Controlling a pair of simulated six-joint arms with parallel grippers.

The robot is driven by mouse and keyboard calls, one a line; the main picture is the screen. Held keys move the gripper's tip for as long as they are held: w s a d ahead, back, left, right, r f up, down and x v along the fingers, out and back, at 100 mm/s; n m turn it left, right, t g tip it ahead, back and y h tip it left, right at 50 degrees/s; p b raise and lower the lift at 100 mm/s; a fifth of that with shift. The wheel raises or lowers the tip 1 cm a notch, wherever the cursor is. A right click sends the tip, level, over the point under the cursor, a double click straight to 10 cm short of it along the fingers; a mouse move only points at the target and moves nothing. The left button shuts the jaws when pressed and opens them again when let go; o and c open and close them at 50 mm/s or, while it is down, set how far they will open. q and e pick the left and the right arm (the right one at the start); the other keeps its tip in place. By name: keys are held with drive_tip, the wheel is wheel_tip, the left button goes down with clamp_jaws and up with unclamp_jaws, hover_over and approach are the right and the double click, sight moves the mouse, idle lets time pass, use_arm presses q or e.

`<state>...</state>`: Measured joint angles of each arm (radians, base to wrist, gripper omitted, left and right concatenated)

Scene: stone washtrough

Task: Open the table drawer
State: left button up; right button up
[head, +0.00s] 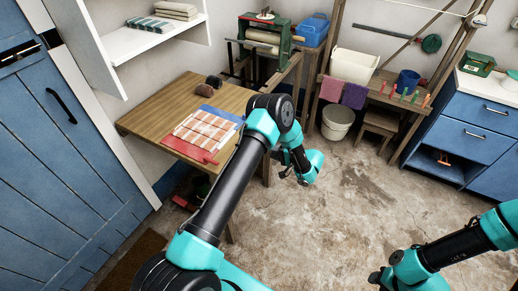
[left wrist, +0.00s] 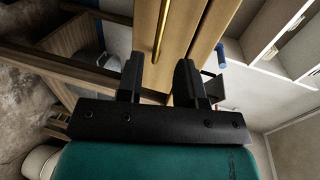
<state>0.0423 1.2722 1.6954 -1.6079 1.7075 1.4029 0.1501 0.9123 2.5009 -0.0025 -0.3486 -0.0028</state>
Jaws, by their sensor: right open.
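The wooden table (head: 158,105) stands against the left wall. In the head view my left arm covers much of its right side, and the drawer front is hidden there. In the left wrist view a wooden front, likely the drawer (left wrist: 181,38), shows at the top with a slim brass bar handle (left wrist: 161,30). My left gripper (head: 288,174) is to the right of the table. In the left wrist view its two black fingers (left wrist: 159,78) are apart with nothing between them, pointing at the front near the handle. My right gripper (head: 376,280) is open and empty, low at right over the floor.
A blue door (head: 50,130) is at left. A rack with a white tub (head: 354,66) stands behind, blue cabinets (head: 470,140) at right. The middle floor is clear.

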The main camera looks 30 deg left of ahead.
use_arm(q)
drive_tip(key=x, duration=0.8)
drive_tip(key=shift+c, duration=0.5)
drive_tip(key=shift+d, duration=0.1)
clamp_jaws()
